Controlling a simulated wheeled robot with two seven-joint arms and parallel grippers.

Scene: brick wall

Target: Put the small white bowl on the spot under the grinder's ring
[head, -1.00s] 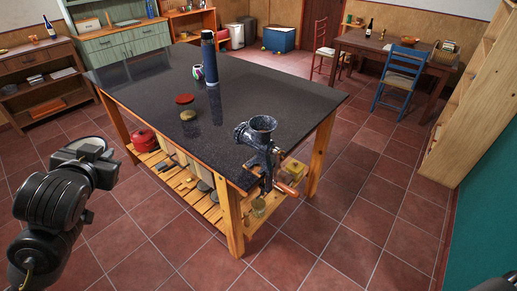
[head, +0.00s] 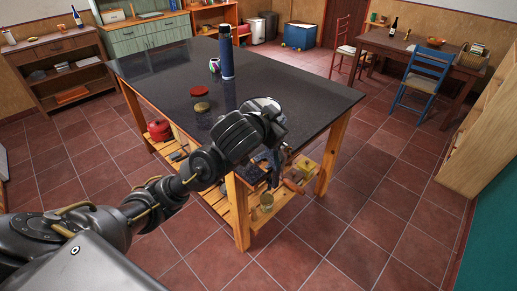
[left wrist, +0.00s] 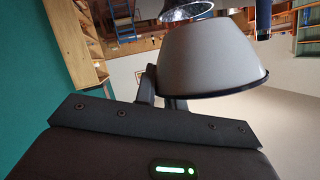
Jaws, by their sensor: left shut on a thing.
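The bowl looks pale grey there and tilted in the picture. In the head view only a pale sliver of the bowl (head: 262,103) shows above my gripper. My right gripper is out of view.
On the counter stand a tall blue bottle-like cylinder (head: 226,55), a patterned cup (head: 214,65) and a jar with a red lid (head: 201,107). The lower shelf holds a red pot (head: 159,130) and other items.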

